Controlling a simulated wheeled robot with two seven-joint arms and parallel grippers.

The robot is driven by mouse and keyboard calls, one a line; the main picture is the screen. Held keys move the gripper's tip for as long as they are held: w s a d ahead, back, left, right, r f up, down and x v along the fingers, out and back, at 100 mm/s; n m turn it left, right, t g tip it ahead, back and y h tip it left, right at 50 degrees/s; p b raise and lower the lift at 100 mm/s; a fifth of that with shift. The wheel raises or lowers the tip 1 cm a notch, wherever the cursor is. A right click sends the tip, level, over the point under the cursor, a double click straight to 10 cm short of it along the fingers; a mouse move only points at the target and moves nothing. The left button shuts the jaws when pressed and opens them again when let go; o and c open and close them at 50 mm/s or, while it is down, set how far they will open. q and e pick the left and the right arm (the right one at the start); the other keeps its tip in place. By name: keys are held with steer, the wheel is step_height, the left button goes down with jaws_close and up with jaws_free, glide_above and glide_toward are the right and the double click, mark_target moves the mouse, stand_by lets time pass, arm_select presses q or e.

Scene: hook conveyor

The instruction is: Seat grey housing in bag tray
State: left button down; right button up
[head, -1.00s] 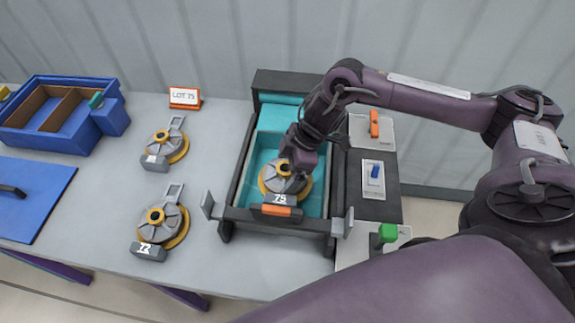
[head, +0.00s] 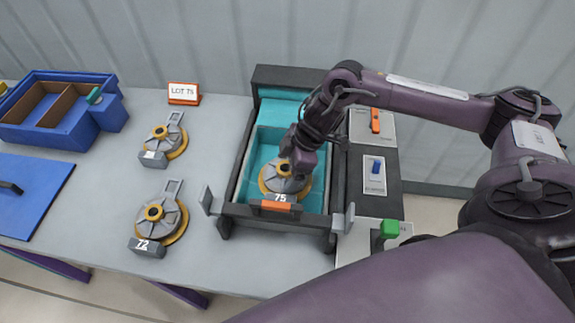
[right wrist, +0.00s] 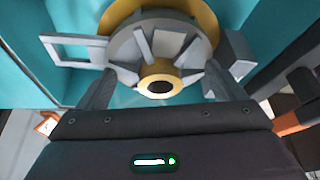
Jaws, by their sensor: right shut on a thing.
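The grey housing (head: 285,181), a finned disc with a yellow ring and a tag reading 75, is in the teal-lined bag tray (head: 326,160) near its front end. My right gripper (head: 303,165) reaches down over it from the right and hides part of it. In the right wrist view the housing (right wrist: 135,45) lies between the two fingers of my gripper (right wrist: 155,88), which are shut on it. Its loop handle (right wrist: 72,50) points left there. Whether it rests on the tray floor I cannot tell. My left gripper is not in view.
Two similar housings stand on the table left of the tray, one at the back (head: 166,142) and one tagged 72 (head: 161,220). A LOT 75 sign (head: 183,94), a blue divided box (head: 60,110) and a control panel with switches (head: 373,178) surround them.

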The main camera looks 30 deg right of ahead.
steer(key=shift+f+b, duration=0.8)
steer(key=shift+f, duration=0.6)
steer(key=o, duration=1.1)
steer(key=shift+c, duration=0.2)
steer(key=shift+b+v, duration=0.6)
steer(key=shift+v, duration=3.35)
